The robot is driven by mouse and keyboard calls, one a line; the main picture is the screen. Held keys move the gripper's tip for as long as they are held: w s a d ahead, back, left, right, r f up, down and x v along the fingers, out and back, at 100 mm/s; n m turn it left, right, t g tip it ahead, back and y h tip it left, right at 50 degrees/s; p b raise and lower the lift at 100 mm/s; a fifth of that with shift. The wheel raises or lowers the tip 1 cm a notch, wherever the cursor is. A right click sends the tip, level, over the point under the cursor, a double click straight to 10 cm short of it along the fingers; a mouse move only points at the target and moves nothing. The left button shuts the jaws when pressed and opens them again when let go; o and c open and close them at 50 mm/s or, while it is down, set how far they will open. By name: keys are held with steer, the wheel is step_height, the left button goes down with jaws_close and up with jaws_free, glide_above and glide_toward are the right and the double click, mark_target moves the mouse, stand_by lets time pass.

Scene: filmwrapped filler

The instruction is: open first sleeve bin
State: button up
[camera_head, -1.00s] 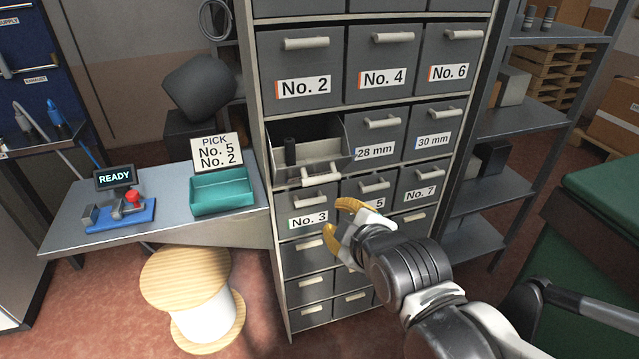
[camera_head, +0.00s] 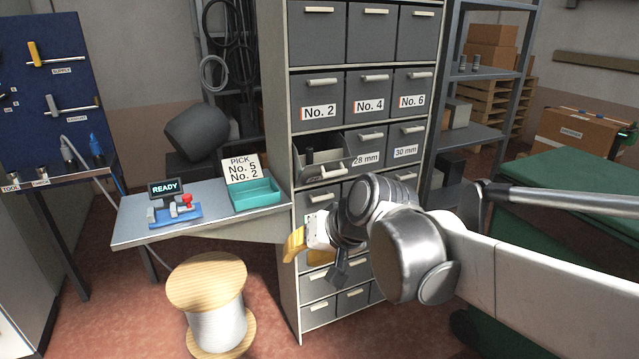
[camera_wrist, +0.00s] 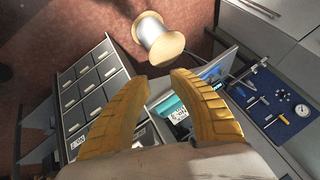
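The grey bin cabinet (camera_head: 286,200) stands in the middle of the head view. One bin (camera_head: 325,172) in its left column is pulled out and tilted, with a dark cylinder (camera_head: 310,156) inside. To its right are the shut 28 mm bin (camera_head: 366,143) and the 30 mm bin (camera_head: 406,136). My gripper (camera_head: 293,244) is low in front of the cabinet's left side, and my arm hides several bins there. In the wrist view my gripper (camera_wrist: 158,80) has its two yellow fingers spread, with nothing between them. Shut bins show in the wrist view (camera_wrist: 90,95).
A sign (camera_head: 241,169) reads PICK No. 5 No. 2 behind a teal tray (camera_head: 256,196) on the bench (camera_head: 140,228). A READY display (camera_head: 165,188) stands there too. A wooden-flanged spool (camera_head: 207,282) is on the floor, left of my gripper. Shelving (camera_head: 488,92) stands right of the cabinet.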

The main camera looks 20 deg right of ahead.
steer(key=w+d+r+m+t+y+p, duration=0.1)
steer(key=w+d+r+m+y, duration=0.15)
steer(key=w, duration=0.85)
steer(key=m+t+y+p, duration=0.2)
steer(key=m+t, duration=0.5)
steer(key=t, duration=0.2)
glide_toward(338, 174)
steer(key=shift+y, duration=0.35)
steer(key=x, duration=0.3)
steer(key=b+x, duration=0.1)
steer(key=x, duration=0.3)
steer(key=b+x, duration=0.1)
steer(key=x, duration=0.3)
steer(key=shift+w+d+f, duration=0.15)
steer(key=shift+d+f, duration=0.05)
steer(key=shift+f, duration=0.1)
steer(key=shift+r, duration=0.1)
jaws_close()
